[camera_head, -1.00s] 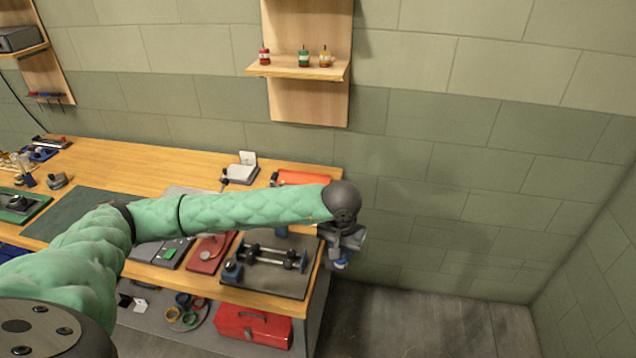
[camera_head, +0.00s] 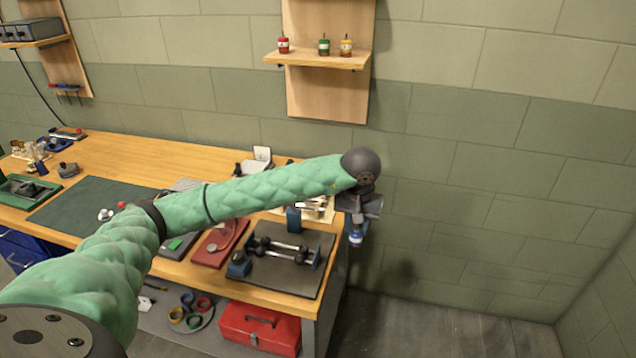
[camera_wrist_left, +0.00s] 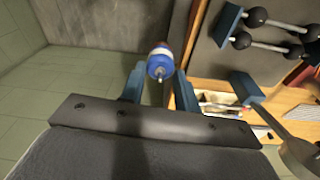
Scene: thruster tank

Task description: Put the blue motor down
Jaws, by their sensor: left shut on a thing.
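The blue motor (camera_head: 356,239) hangs below my left gripper (camera_head: 357,222), off the right end of the workbench in the head view. In the left wrist view the motor (camera_wrist_left: 160,63) is blue with a white band and a small shaft, between the two blue fingers of my left gripper (camera_wrist_left: 158,80). The gripper is shut on it. The wooden shelf (camera_head: 318,58) on the wall holds a red motor (camera_head: 284,45), a green motor (camera_head: 324,47) and a yellow motor (camera_head: 346,48), standing in a row. My right gripper is not in view.
The workbench (camera_head: 130,150) carries a dark mat with a rail fixture (camera_head: 280,250), a red plate (camera_head: 215,245) and a green mat (camera_head: 90,207). A red toolbox (camera_head: 258,328) sits on the lower shelf. Bare floor (camera_head: 430,325) lies right of the bench.

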